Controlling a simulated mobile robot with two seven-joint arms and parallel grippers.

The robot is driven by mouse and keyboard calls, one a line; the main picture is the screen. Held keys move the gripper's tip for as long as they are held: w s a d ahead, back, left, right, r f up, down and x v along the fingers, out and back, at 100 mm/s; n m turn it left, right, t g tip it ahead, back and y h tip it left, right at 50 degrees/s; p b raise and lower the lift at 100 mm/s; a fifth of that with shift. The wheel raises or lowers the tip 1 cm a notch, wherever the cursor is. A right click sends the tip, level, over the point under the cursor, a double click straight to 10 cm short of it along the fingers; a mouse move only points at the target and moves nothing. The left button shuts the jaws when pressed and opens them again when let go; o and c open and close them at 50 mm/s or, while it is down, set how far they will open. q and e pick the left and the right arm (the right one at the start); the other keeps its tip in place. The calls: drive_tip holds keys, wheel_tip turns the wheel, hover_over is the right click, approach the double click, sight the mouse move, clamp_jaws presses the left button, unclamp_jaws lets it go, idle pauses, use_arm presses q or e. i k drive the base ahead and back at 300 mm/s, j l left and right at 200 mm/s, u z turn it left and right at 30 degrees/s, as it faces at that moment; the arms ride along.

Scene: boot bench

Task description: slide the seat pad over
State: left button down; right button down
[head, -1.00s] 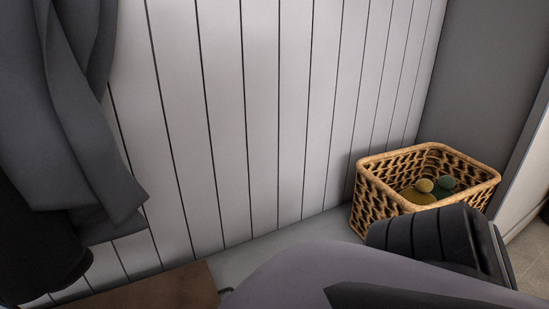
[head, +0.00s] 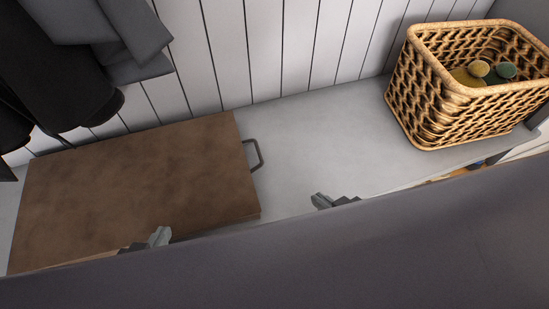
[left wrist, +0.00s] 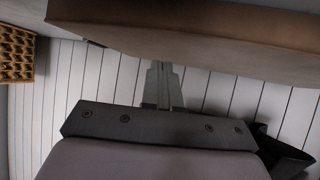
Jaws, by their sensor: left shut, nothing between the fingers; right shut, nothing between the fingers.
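The seat pad (head: 140,170) is a flat brown slab lying on the grey bench at the left of the head view. A dark loop handle (head: 256,155) sticks out from its right end. My left gripper (head: 160,237) is shut and empty at the pad's front edge; I cannot tell whether it touches. In the left wrist view its closed fingers (left wrist: 163,75) point toward the pad's brown edge (left wrist: 190,38). My right gripper (head: 322,201) is shut and empty over the bench's front edge, right of the pad and apart from the handle. My own grey body hides the foreground.
A wicker basket (head: 440,95) holding several rolled or round items stands at the bench's right end. The bench top (head: 310,150) between handle and basket is clear. Dark coats (head: 60,75) hang at the upper left against the white slatted wall (head: 240,50).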

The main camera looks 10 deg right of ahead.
sight(191, 177)
drive_tip(key=l+z, duration=0.2)
drive_tip(key=i+l+z, duration=0.1)
drive_tip(key=l+z, duration=0.15)
drive_tip(key=l, duration=0.15)
drive_tip(key=i+l, duration=0.1)
drive_tip(key=l, duration=0.55)
drive_tip(key=i+l, duration=0.15)
drive_tip(key=l, duration=0.2)
